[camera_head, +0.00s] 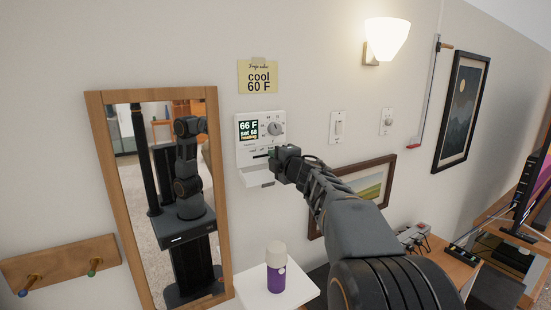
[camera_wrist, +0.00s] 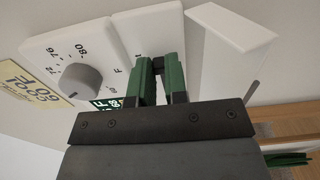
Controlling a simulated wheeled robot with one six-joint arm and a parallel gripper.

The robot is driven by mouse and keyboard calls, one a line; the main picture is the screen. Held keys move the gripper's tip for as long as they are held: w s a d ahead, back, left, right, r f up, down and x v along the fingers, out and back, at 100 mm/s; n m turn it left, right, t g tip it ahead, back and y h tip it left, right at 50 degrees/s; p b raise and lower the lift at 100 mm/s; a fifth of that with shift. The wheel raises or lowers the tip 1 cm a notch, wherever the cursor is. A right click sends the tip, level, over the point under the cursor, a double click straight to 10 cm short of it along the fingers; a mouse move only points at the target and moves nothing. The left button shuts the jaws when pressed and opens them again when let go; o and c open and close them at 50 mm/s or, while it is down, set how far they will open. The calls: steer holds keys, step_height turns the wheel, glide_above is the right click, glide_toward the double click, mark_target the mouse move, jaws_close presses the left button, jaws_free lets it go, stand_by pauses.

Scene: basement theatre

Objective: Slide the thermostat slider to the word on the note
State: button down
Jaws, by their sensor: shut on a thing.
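The white thermostat (camera_head: 243,158) is on the wall, with a grey round dial (camera_head: 275,128) and a small dark display (camera_head: 249,130) reading 66 F, set 68 and a heating line. A yellow note (camera_head: 258,77) above it reads "cool 60 F"; its edge also shows in the wrist view (camera_wrist: 27,88). My gripper (camera_head: 277,158) is at the thermostat's lower right. In the wrist view its green fingers (camera_wrist: 159,78) reach the thermostat face beside the dial (camera_wrist: 81,81), shut on the thermostat slider. The slider knob is mostly hidden between the fingers, and the slider's words are not readable.
A white ledge (camera_head: 257,177) juts out just below the thermostat. A wood-framed mirror (camera_head: 158,200) hangs at left and a framed picture (camera_head: 366,183) at lower right. A purple bottle (camera_head: 276,279) stands on a white shelf (camera_head: 250,283) below. Wall switches (camera_head: 338,127) are to the right.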

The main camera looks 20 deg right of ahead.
mark_target(252, 158)
steer(key=a, duration=0.2)
steer(key=a+b, duration=0.1)
steer(key=a, duration=0.3)
steer(key=shift+s+a+b, duration=0.15)
steer(key=shift+s+b, duration=0.15)
steer(key=shift+s, duration=0.05)
steer(key=c, duration=1.3)
jaws_free()
steer(key=shift+a, duration=0.15)
steer(key=shift+o, duration=0.9)
steer(key=shift+s, duration=0.1)
steer(key=s+d, duration=0.1)
steer(key=s, duration=1.2)
steer(key=shift+s+d, duration=0.3)
steer(key=shift+d, duration=0.1)
